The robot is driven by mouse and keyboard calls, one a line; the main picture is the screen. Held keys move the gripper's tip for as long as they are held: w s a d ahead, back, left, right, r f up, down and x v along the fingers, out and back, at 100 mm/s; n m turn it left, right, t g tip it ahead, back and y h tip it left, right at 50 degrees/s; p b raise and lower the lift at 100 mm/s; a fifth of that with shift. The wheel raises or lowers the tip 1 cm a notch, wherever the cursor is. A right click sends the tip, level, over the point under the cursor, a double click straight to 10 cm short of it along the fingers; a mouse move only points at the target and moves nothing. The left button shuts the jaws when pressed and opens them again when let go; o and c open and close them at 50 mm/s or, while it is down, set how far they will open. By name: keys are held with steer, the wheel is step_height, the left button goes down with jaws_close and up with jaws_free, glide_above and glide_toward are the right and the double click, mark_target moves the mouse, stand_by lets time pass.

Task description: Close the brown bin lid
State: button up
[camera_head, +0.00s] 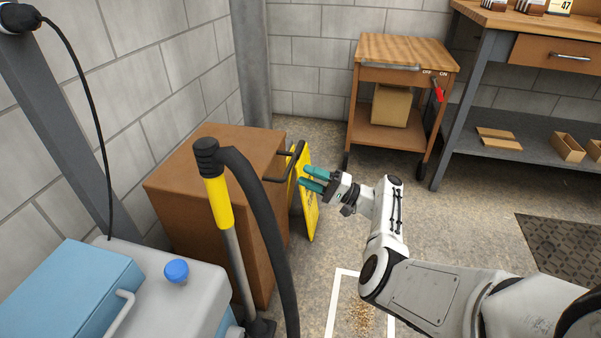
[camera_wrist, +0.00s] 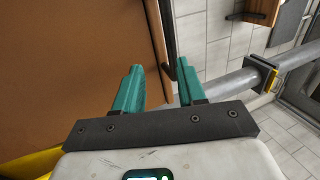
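The brown bin (camera_head: 232,235) stands against the left wall in the head view. Its brown lid (camera_head: 215,150) appears to lie flat across the top; I cannot tell whether any gap is left at its edge. A black bar handle (camera_head: 290,163) sticks out at the right edge. My gripper (camera_head: 308,179) is just right of the handle, fingers pointing left towards it. In the wrist view the teal fingers (camera_wrist: 158,82) are apart with nothing between them. The dark handle (camera_wrist: 160,42) shows beyond the fingertips, beside the brown panel (camera_wrist: 80,65).
A yellow sign (camera_head: 308,212) leans at the bin's right side, close below my gripper. A vacuum with a yellow-and-black wand (camera_head: 218,203) stands in front of the bin. A wooden cart (camera_head: 400,75) and workbench (camera_head: 520,95) stand at the back right.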

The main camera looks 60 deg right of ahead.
steer(key=v, duration=0.7)
steer(key=shift+s+d, duration=0.1)
stand_by(0.4)
steer(key=s+a+f+n+g+y, duration=0.1)
steer(key=s+a+f+n+g, duration=0.1)
steer(key=a+f+g, duration=0.5)
steer(key=s+a+f+n+g, duration=0.2)
steer(key=a+f+n+g, duration=0.15)
steer(key=a+f, duration=0.45)
steer(key=s+a+f+n+g+h, duration=0.1)
steer(key=s+a+n+g+h, duration=0.4)
steer(key=s+a+g, duration=0.7)
steer(key=s+a+r+n+t+h+p, duration=0.1)
steer(key=s+a+r+n+t+h, duration=0.25)
steer(key=a+r, duration=0.35)
step_height(320, 180, up, 34)
steer(key=p, duration=3.3)
steer(key=shift+d+p, duration=0.4)
